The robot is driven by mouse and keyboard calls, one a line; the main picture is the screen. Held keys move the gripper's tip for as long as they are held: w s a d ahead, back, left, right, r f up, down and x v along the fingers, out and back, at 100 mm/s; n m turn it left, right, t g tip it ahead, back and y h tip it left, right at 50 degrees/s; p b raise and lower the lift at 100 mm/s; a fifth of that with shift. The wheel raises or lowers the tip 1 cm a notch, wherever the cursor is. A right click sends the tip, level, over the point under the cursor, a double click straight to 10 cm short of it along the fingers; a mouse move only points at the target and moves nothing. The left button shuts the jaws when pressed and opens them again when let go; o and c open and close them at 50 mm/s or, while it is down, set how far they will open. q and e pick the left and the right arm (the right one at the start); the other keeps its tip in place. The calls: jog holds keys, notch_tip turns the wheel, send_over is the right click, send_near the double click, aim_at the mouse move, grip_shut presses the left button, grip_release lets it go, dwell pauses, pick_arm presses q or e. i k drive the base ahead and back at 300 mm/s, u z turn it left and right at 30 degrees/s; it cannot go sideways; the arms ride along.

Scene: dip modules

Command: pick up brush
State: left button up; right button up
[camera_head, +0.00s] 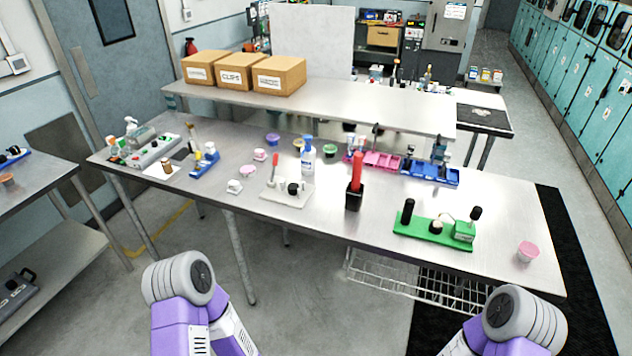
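A red upright handle (357,170) stands in a black block-shaped holder (353,199) near the front middle of the metal table. It may be the brush; its lower end is hidden in the holder, so I cannot tell. A second thin red stick (274,169) stands tilted on a white module (284,193) just to its left. No bristles are clearly visible anywhere. Only purple and grey links of my two arms show at the bottom edge, in front of the table and apart from it. Neither gripper is in view.
A green module (408,229) with black knobs and a pink cup (528,251) stand on the right. A white bottle (308,157), small cups, and pink and blue bins (430,170) stand behind. A raised shelf (340,102) carries cardboard boxes. The front left tabletop is mostly clear.

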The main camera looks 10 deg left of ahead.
aim_at(357, 163)
jog(key=u, duration=1.6)
jog(key=i, duration=2.15)
jog(key=z, duration=3.7)
jog(key=i, duration=0.55)
